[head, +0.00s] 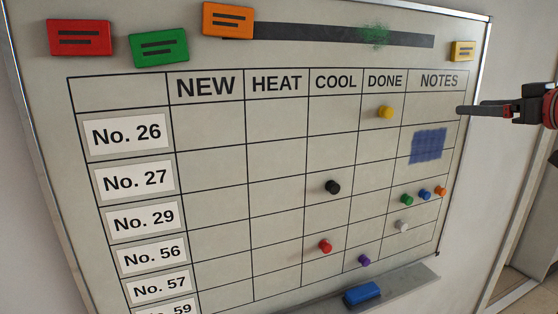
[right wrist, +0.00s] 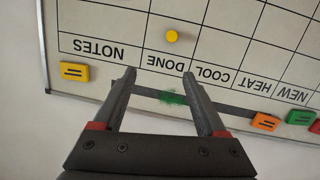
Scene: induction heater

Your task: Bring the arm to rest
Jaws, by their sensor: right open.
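My right gripper (head: 464,110) comes in from the right edge in the head view, at the right side of the whiteboard (head: 220,210) beside the NOTES column. In the right wrist view its two fingers (right wrist: 159,75) are spread apart with nothing between them. The board shows upside down behind them there, with a green smudge between the fingers. I cannot tell the exact gap between fingertips and board. A yellow round magnet (head: 385,112) sits in the DONE column, in the No. 26 row; it also shows in the right wrist view (right wrist: 172,36). My left gripper is not in view.
Black (head: 332,187) and red (head: 325,246) magnets sit under COOL, a purple one (head: 364,260) under DONE, several under NOTES. A blue eraser (head: 362,293) rests on the tray (head: 410,285). A yellow card (head: 462,51) is above the gripper. Bare wall lies right of the board.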

